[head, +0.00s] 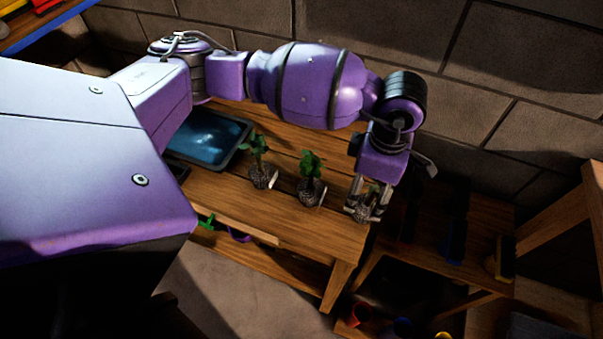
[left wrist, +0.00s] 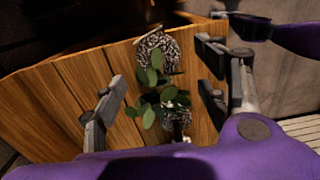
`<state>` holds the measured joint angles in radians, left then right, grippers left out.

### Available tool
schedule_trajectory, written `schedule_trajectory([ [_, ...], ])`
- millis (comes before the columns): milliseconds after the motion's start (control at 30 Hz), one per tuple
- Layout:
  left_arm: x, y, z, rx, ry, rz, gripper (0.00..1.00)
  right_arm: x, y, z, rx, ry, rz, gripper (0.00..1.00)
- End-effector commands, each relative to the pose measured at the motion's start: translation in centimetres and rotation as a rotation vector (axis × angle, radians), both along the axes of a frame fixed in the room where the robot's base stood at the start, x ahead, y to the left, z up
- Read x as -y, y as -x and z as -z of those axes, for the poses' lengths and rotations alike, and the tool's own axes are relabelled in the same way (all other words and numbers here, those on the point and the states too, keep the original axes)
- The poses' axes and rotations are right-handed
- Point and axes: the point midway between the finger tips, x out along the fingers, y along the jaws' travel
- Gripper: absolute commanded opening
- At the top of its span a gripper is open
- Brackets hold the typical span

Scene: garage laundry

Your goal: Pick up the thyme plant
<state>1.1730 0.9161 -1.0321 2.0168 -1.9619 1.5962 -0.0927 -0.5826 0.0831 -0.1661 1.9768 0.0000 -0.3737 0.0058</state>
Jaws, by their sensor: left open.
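Three small leafy plants in speckled pots stand in a row on the wooden bench: a left plant (head: 260,172), a middle plant (head: 311,180) and a right plant (head: 364,212). No label shows, so I cannot tell which is the thyme. My left gripper (head: 367,211) points down, open, with its fingers around the right plant and partly hiding it. In the left wrist view, a speckled pot (left wrist: 157,48) and a second pot (left wrist: 177,122) with green leaves appear between the spread fingers of the left gripper (left wrist: 162,98). Contact is not clear.
A dark tray (head: 246,139) with a blue inside lies on the bench (head: 235,198), left of the plants. A lower wooden shelf unit (head: 450,222) stands to the right, with coloured items on it. A block wall (head: 460,110) closes off the back.

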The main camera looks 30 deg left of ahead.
Motion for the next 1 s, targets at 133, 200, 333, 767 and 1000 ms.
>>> schedule_trajectory([
  [133, 0.01, 0.00, 0.05, 0.000, 0.000, 0.000, 0.67, -0.01, 0.12, 0.08, -0.002, 0.000, 0.000, 0.86],
  [200, 0.02, 0.00, 0.03, 0.000, 0.000, 0.000, 0.63, -0.02, 0.11, 0.07, -0.002, 0.000, 0.000, 0.86],
  [333, 0.03, -0.03, -0.01, 0.001, 0.000, 0.001, 0.46, -0.02, 0.10, 0.06, -0.002, 0.000, 0.000, 0.86],
  [767, 0.05, -0.08, -0.12, 0.002, 0.001, 0.001, 0.00, 0.00, 0.06, 0.01, 0.001, -0.001, 0.001, 0.86],
  [1000, 0.07, -0.13, -0.18, 0.004, 0.001, 0.001, 0.00, 0.01, 0.03, -0.01, 0.001, 0.000, 0.001, 0.86],
])
